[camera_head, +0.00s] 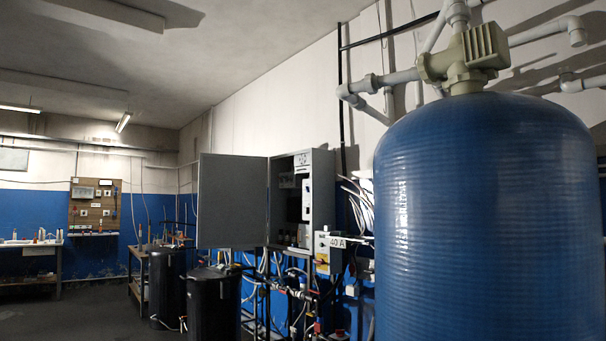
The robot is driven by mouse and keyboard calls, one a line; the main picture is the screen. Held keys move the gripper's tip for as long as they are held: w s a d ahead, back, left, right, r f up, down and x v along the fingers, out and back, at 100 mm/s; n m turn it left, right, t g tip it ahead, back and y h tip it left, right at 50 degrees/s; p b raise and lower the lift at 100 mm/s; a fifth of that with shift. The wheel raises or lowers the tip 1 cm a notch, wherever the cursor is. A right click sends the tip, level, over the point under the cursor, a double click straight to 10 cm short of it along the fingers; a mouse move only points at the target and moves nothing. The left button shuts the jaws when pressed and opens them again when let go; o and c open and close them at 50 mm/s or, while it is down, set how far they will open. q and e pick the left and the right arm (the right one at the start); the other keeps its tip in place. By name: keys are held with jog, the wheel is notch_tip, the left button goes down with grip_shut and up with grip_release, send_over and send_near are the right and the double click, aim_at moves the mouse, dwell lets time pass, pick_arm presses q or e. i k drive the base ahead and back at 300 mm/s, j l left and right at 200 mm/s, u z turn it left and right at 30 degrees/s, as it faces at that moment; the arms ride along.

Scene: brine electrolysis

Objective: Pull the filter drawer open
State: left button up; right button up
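I cannot make out a filter drawer anywhere in the head view. A grey cabinet (318,190) stands open near the middle, with its door (231,200) swung out to the left. A box marked 40 A (330,250) is to the right below the cabinet. Neither of my grippers shows in the view.
A large blue tank (485,225) with a beige valve head (465,58) fills the right side. Black barrels stand below the cabinet door, one nearer (213,302) and one farther (167,287). A bench (32,277) is at the far left. Dark floor is clear at lower left.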

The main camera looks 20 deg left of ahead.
aim_at(309, 171)
jog(key=i+j+u, duration=0.2)
jog(key=i+u, duration=0.6)
jog(key=i, duration=0.2)
jog(key=i+j+u, duration=0.2)
jog(key=i+u, duration=0.25)
jog(key=i, duration=0.75)
jog(key=i+l+u, duration=0.15)
jog(key=i+u, duration=0.3)
jog(key=i, duration=0.7)
jog(key=i+z, duration=0.25)
jog(key=i, duration=0.25)
jog(key=i+z, duration=0.25)
jog(key=i, duration=0.3)
jog(key=i+j+z, duration=0.25)
jog(key=i, duration=0.25)
jog(key=i+j+z, duration=0.15)
jog(key=i+z, duration=0.15)
jog(key=i, duration=0.25)
